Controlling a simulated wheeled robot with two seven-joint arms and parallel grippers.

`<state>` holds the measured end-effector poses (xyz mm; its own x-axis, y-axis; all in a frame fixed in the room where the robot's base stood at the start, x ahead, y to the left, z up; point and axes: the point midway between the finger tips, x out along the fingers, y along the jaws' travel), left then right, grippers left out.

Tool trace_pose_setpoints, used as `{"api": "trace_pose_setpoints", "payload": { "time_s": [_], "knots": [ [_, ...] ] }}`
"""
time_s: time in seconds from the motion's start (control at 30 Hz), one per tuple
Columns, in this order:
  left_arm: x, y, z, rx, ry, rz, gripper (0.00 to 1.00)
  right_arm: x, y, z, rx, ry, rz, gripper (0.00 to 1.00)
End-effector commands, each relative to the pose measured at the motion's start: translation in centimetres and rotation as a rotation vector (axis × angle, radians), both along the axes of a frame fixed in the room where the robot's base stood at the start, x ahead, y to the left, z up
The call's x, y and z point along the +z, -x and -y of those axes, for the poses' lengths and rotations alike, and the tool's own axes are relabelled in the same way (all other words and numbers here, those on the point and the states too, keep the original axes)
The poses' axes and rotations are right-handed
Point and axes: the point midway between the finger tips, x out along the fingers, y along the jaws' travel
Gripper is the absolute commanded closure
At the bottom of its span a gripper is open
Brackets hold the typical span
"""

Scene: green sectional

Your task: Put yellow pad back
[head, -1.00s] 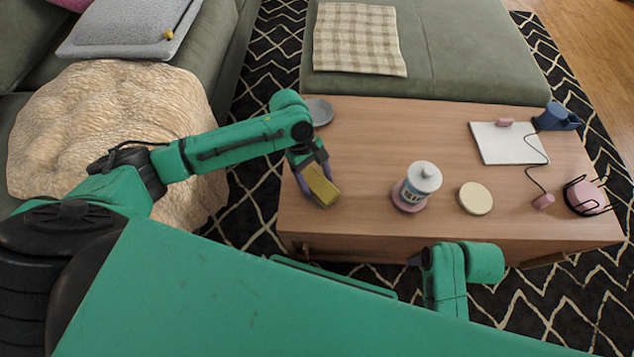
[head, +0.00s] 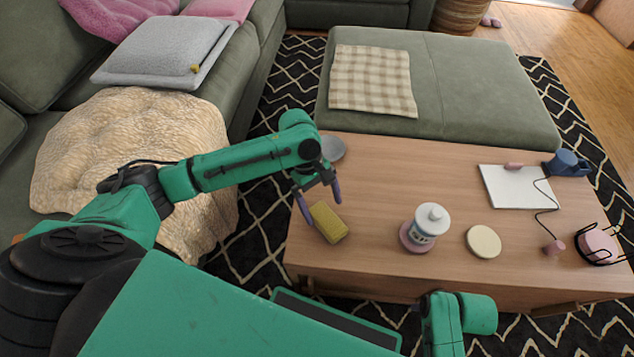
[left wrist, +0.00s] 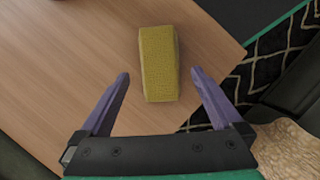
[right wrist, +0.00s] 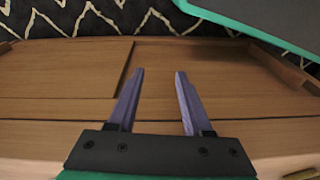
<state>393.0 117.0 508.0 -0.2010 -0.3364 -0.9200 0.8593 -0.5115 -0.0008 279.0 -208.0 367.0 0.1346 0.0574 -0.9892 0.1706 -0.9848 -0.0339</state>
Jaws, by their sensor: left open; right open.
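The yellow pad (head: 328,222), a thick rectangular block, lies on the wooden table (head: 390,180) near its left front corner. My left gripper (head: 321,207) is open, with its two purple fingers just above and behind the pad. In the left wrist view the pad (left wrist: 159,60) lies ahead of and between the spread fingertips, with clear gaps on both sides. My right gripper (right wrist: 158,73) is open and empty, with the table's wooden front beyond it in the right wrist view. Its fingers are hidden in the head view.
A white bottle (head: 432,219) stands on a pink coaster (head: 410,240), beside a cream disc (head: 483,241). A grey dish (head: 333,148) is behind my left gripper. A white board (head: 515,187), blue mug (head: 566,164) and pink item in a black wire holder (head: 597,246) are at right. The table's middle is clear.

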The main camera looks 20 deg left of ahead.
Motion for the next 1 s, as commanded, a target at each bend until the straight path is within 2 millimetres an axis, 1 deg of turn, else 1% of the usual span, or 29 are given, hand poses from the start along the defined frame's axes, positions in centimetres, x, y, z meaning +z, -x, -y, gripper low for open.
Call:
{"api": "trace_pose_setpoints", "payload": {
  "time_s": [0.03,0.1,0.2,0.3,0.43,1.0],
  "knots": [
    [1.7,-0.4,-0.5,0.002,0.0,0.004,0.0,-0.5,0.3,0.2,-0.002,0.006,-0.007,0.5],
    [3.5,-0.7,-1.1,0.002,0.001,0.003,0.0,-2.0,0.7,0.5,-0.007,0.012,-0.011,0.5],
    [5.5,-1.2,-1.9,0.001,0.001,0.003,0.0,-3.8,1.3,1.0,-0.012,0.02,-0.013,0.5],
    [6.7,-1.5,-2.4,0.001,0.001,0.002,0.0,-5.0,1.8,1.3,-0.015,0.025,-0.014,0.5],
    [7.1,-1.5,-2.6,-0.001,0.001,-0.001,0.0,-5.6,2.0,1.4,-0.016,0.027,-0.013,0.5],
    [7.0,-1.5,-2.6,0.0,0.001,-0.001,0.0,-5.7,2.0,1.4,-0.015,0.027,-0.015,0.5]
  ]
}}
